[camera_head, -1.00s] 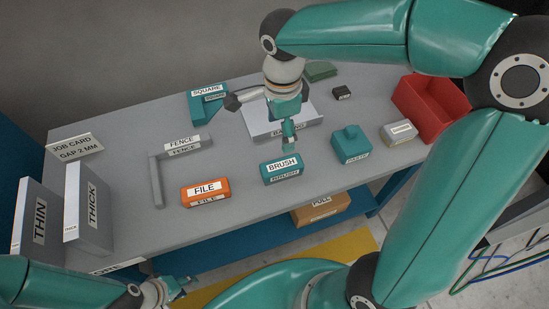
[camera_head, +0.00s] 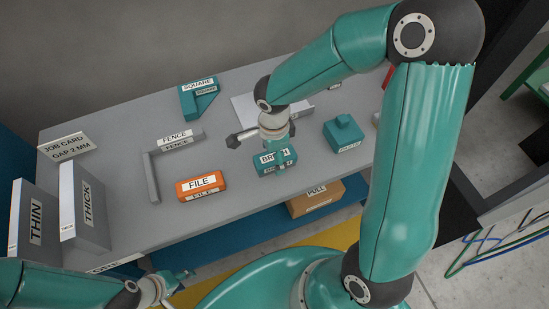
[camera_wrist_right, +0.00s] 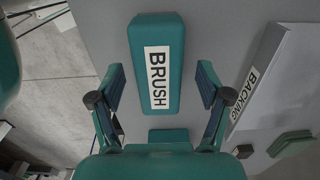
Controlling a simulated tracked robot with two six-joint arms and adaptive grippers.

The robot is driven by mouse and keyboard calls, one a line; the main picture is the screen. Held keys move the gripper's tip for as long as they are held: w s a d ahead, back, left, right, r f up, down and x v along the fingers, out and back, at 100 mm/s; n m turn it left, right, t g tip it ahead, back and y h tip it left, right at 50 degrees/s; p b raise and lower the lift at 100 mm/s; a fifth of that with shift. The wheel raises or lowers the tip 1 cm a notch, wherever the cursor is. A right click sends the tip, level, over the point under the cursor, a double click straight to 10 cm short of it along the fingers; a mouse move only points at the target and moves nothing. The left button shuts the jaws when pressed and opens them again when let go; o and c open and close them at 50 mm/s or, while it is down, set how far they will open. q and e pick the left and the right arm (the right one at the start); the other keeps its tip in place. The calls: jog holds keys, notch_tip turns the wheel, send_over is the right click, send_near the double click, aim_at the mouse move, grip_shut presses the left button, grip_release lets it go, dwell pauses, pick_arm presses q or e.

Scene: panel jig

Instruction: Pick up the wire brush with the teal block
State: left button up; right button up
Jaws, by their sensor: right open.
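The teal block labelled BRUSH (camera_head: 268,168) lies on the grey bench, in front of the middle. My right gripper (camera_head: 278,149) is right over it and partly hides its label in the head view. In the right wrist view the BRUSH block (camera_wrist_right: 158,35) lies lengthwise between the two spread fingers of the right gripper (camera_wrist_right: 160,75). The fingers look apart from its sides; I cannot tell how high they are above the bench. No bristles are visible. My left gripper (camera_head: 177,284) is at the lower left, off the bench's front edge, too small to read.
An orange FILE block (camera_head: 202,187) lies left of the BRUSH block, another teal block (camera_head: 345,134) to its right. The FENCE piece (camera_head: 153,178) is further left. The backing plate (camera_wrist_right: 275,70) is nearby. The THICK panel (camera_head: 80,205) stands at the left end.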

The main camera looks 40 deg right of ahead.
jog(key=shift+f, duration=1.35)
jog(key=c, duration=1.3)
jog(key=shift+r, duration=0.1)
